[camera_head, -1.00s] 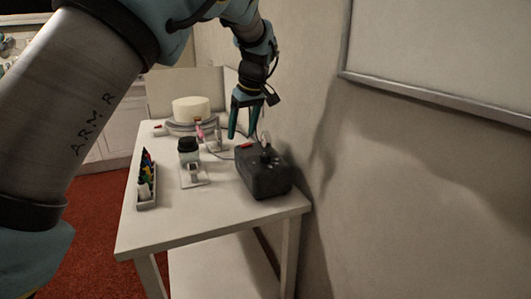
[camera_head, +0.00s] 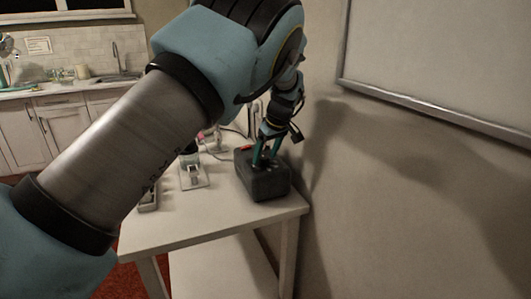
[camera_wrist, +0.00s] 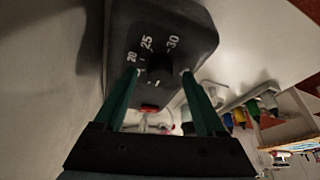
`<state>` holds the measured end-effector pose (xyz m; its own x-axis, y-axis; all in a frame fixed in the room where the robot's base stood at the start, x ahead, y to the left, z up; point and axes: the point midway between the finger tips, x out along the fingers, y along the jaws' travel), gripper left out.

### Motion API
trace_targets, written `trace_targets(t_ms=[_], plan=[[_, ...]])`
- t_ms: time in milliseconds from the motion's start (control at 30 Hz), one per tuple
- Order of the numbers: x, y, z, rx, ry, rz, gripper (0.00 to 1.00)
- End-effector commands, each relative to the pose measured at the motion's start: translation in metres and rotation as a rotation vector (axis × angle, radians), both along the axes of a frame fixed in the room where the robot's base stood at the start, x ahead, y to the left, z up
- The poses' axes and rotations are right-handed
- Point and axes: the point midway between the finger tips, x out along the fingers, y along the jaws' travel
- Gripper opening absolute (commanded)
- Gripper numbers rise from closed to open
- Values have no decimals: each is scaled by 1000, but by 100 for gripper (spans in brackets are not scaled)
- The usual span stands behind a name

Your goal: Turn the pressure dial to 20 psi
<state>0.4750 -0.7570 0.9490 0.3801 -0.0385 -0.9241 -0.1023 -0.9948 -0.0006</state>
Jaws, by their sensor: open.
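A dark box (camera_head: 268,186), the compressor, stands on the white table near its right edge by the wall. Its top shows in the wrist view (camera_wrist: 190,25) with the printed marks 20, 25 and 30. A dark dial knob (camera_wrist: 159,68) sits below these numbers, hard to make out against the dark top. My gripper (camera_head: 264,163) points down at the box top. In the wrist view my gripper (camera_wrist: 161,76) is open, with one green finger on each side of the knob. I cannot tell whether the fingers touch the knob. The dial's exact setting is unclear.
A red switch (camera_wrist: 149,107) is on the box beside the dial. The white table (camera_head: 215,226) also holds a small bottle stand (camera_head: 193,174) and a tray (camera_head: 148,200) at left. The wall is close on the right.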

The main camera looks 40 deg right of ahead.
Motion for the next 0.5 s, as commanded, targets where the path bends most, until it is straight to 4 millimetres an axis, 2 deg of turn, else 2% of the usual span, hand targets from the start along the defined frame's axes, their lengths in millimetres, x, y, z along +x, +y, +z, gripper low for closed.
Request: trace_targets(t_ms=[333, 367, 500], plan=[[2, 0, -5, -1, 0, 0, 73], [2, 0, -5, -1, 0, 0, 71], [2, 0, -5, -1, 0, 0, 56]])
